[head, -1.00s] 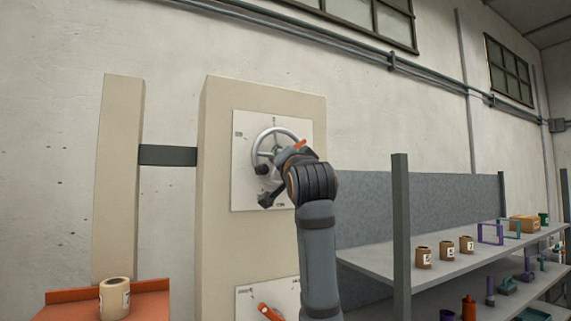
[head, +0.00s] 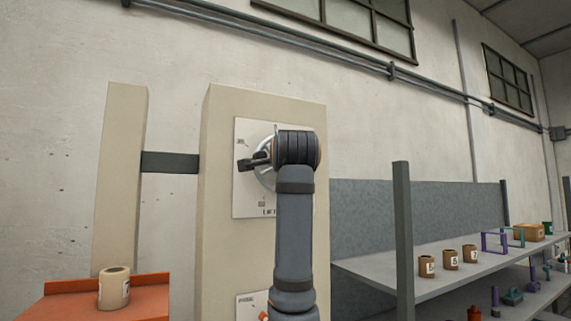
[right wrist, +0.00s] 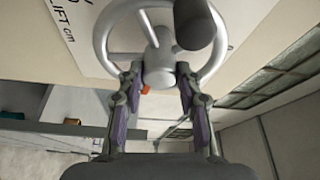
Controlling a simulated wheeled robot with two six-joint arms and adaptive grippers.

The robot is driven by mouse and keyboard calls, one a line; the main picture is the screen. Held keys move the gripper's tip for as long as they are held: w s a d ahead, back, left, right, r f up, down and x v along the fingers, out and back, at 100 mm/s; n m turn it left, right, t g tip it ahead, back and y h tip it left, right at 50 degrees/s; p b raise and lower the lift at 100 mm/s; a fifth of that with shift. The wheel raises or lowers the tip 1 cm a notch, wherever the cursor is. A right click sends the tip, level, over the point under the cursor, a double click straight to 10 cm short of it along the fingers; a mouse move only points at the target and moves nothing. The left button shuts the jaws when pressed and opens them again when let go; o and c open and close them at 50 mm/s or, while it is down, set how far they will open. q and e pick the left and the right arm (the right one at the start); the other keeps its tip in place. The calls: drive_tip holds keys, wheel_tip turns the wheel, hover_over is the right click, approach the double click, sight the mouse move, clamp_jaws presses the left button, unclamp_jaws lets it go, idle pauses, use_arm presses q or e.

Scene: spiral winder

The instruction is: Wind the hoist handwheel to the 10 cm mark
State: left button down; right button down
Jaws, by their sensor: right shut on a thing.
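The silver handwheel (head: 265,178) is on a white panel (head: 243,203) on the beige column, mostly hidden behind my right arm in the head view. In the right wrist view the handwheel (right wrist: 100,38) fills the top, with its hub in the middle and a dark knob (right wrist: 194,24) at the upper right. My right gripper (right wrist: 159,76) has one finger on each side of the hub and is shut on the handwheel. A small orange part shows just below the hub. The lift scale (right wrist: 58,22) in cm is only partly visible; I cannot read its value. My left gripper is out of view.
A numbered cylinder (head: 114,288) stands on an orange platform (head: 60,306) at the lower left. A grey shelf (head: 470,262) at the right holds numbered cylinders and other parts. A second panel (head: 246,302) with an orange part is low on the column, partly behind my arm.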

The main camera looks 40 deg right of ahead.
idle(0.3)
drive_tip(key=c, duration=0.9)
unclamp_jaws()
drive_tip(key=v, duration=1.2)
drive_tip(key=shift+r, duration=0.1)
